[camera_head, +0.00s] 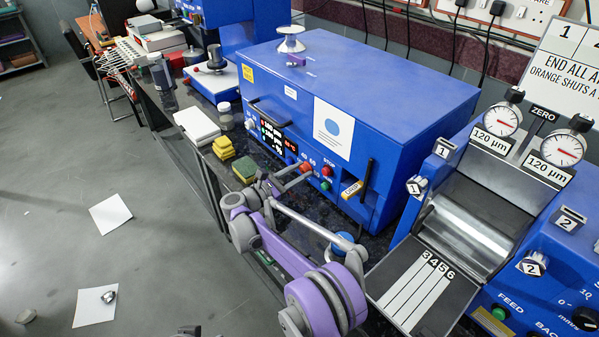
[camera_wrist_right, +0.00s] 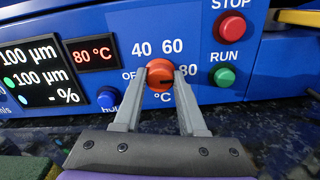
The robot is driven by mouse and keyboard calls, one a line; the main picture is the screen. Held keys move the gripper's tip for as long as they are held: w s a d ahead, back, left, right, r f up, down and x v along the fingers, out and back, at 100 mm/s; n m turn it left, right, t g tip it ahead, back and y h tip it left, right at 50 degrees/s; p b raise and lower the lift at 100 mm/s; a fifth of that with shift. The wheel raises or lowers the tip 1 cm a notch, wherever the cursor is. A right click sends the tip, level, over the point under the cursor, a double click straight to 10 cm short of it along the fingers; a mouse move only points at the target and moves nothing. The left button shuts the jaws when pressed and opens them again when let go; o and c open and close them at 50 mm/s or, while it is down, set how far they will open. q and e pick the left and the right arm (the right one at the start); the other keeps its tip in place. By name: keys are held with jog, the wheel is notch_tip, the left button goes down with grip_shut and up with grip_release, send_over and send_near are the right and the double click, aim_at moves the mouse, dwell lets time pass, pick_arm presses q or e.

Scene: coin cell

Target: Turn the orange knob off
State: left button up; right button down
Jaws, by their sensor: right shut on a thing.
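The orange knob (camera_wrist_right: 160,76) is on the front of a blue machine, inside a dial marked OFF, 40, 60 and 80 °C. A dark pointer line on it runs right, towards the 80. The small display (camera_wrist_right: 93,53) beside it reads 80 °C in red. My right gripper (camera_wrist_right: 161,72) is shut on the knob, one finger on its left side and one on its right. In the head view the orange knob (camera_head: 306,167) is partly covered by the gripper. A dark grey piece at the bottom edge of the head view may be my left gripper (camera_head: 188,331).
A red STOP button (camera_wrist_right: 232,27) and a green RUN button (camera_wrist_right: 224,76) sit right of the knob; a blue button (camera_wrist_right: 107,99) is at its lower left.

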jog(key=shift+n, duration=0.3)
jog(key=n, duration=0.2)
jog(key=shift+n+b, duration=0.3)
jog(key=shift+b, duration=0.05)
jog(key=shift+n+b, duration=0.3)
jog(key=shift+n, duration=1.5)
jog(key=shift+c, duration=2.3)
grip_release()
jog(key=shift+a, duration=0.1)
jog(key=v, duration=1)
jog(key=shift+s+a, duration=0.2)
jog(key=shift+a, duration=0.1)
